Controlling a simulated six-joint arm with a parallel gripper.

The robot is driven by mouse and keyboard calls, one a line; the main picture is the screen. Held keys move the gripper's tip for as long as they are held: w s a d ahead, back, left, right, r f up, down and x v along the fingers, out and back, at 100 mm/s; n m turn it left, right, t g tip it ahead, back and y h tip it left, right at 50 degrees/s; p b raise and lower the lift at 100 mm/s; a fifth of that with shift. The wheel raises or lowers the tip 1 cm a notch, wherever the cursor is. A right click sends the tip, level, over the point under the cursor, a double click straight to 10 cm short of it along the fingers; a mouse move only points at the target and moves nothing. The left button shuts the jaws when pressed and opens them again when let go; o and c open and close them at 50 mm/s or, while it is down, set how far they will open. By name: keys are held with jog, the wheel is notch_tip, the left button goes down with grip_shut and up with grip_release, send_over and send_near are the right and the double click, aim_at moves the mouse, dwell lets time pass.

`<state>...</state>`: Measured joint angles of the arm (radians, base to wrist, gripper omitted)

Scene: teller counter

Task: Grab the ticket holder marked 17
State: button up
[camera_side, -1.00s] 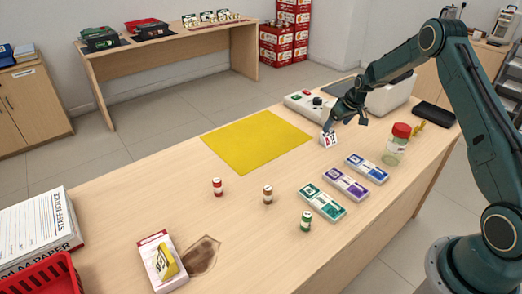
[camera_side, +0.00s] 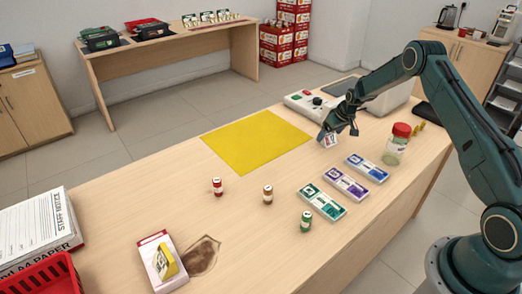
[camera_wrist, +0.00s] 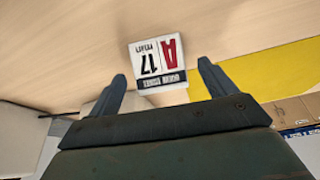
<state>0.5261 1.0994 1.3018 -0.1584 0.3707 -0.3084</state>
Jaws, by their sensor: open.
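The ticket holder marked 17 is a small white block (camera_wrist: 158,62) with a red A, a black 17 and a dark strip. In the wrist view it appears upside down, just beyond the two fingertips. In the side view the holder (camera_side: 329,142) stands on the counter near the right edge of the yellow mat, partly hidden by my gripper. My gripper (camera_side: 337,128) is open, its fingers close to the holder. In the wrist view the gripper (camera_wrist: 162,75) shows a finger on each side, with the holder roughly centred ahead of the gap.
The yellow mat (camera_side: 256,141) lies left of the holder. Several coloured boxes, including a purple one (camera_side: 345,184), lie in front. A jar with a red lid (camera_side: 397,146) stands to the right.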

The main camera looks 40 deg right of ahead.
aim_at(329, 134)
jog(key=shift+x, duration=0.95)
jog(key=c, duration=1.1)
jog(key=shift+r, duration=0.1)
notch_tip(329, 134, up, 20)
jog(key=shift+f, duration=0.1)
dwell(0.3)
